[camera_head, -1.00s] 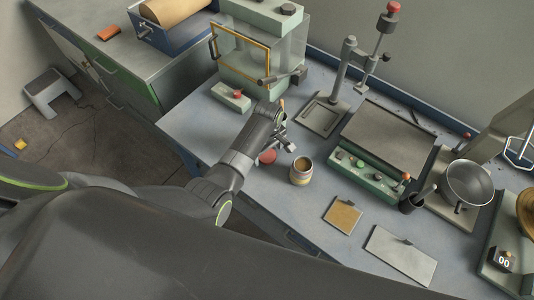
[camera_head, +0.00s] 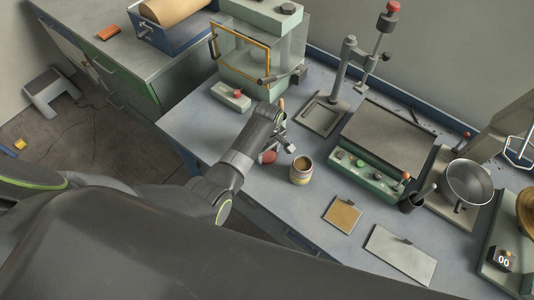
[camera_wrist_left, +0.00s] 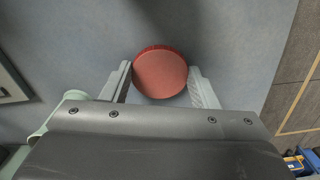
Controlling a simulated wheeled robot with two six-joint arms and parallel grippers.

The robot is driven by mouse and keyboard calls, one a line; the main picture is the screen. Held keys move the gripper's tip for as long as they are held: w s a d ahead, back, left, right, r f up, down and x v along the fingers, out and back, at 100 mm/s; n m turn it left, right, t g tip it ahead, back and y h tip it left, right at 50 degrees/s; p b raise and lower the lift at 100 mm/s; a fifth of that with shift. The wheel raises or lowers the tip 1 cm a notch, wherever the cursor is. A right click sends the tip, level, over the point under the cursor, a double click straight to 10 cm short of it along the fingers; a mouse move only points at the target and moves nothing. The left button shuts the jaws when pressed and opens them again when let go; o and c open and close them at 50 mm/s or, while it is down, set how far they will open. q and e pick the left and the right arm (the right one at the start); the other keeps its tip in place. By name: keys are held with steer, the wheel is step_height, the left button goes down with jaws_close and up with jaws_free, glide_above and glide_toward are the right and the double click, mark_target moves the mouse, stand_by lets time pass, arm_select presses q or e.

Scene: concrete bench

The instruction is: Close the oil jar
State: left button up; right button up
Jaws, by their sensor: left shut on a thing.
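The oil jar (camera_head: 301,171) stands upright on the bench in the head view, with a pale body and a dark band near its base. Its top is open and shows a brownish inside. The round red lid (camera_head: 268,157) is to the left of the jar, apart from it. My left gripper (camera_head: 276,149) is at the lid, and its wrist partly hides the grip. In the left wrist view the lid (camera_wrist_left: 160,74) sits between the two pale fingers, which are shut on it. My right gripper is not in view.
A yellow-brown plate (camera_head: 343,215) and a grey plate (camera_head: 400,254) lie to the right of the jar. A green device with knobs (camera_head: 366,175) stands behind them. A glass-fronted case (camera_head: 262,60) is behind my left gripper.

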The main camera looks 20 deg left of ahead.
mark_target(268, 155)
arm_select(q)
steer(key=shift+r, duration=0.1)
step_height(268, 155, up, 10)
steer(key=shift+b, duration=0.4)
